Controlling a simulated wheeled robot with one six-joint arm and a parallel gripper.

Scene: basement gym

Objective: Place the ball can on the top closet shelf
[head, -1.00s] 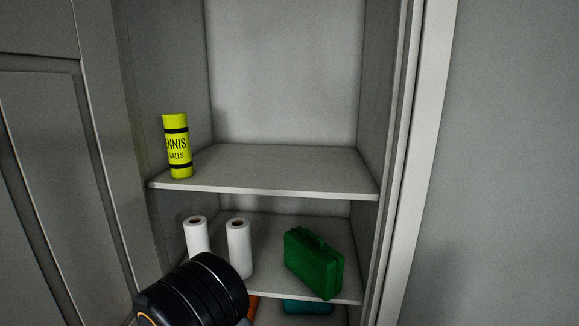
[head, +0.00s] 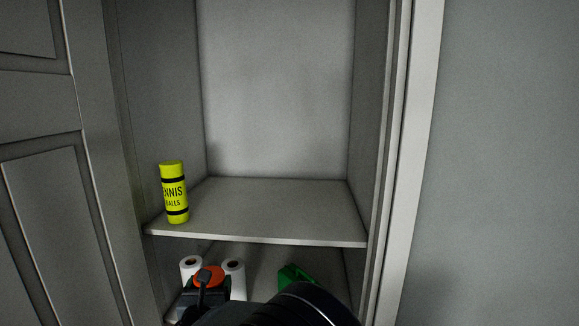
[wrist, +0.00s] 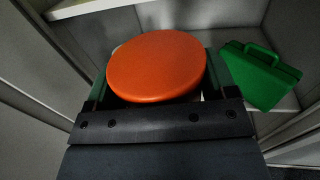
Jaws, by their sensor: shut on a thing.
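My gripper (head: 205,287) is at the bottom of the head view, in front of the lower shelf and below the upper shelf's front edge. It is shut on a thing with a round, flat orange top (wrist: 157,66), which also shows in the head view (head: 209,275). Its sides are mostly hidden by the gripper, so I cannot tell if it is a ball can. A yellow can marked "TENNIS BALLS" (head: 173,193) with black bands stands upright at the left of the upper closet shelf (head: 275,207), apart from my gripper.
The middle and right of the upper shelf are clear. On the lower shelf stand two white paper rolls (head: 234,266) and a green case (head: 291,275), also in the wrist view (wrist: 262,72). A grey door (head: 60,200) is at left, a white frame (head: 408,150) at right.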

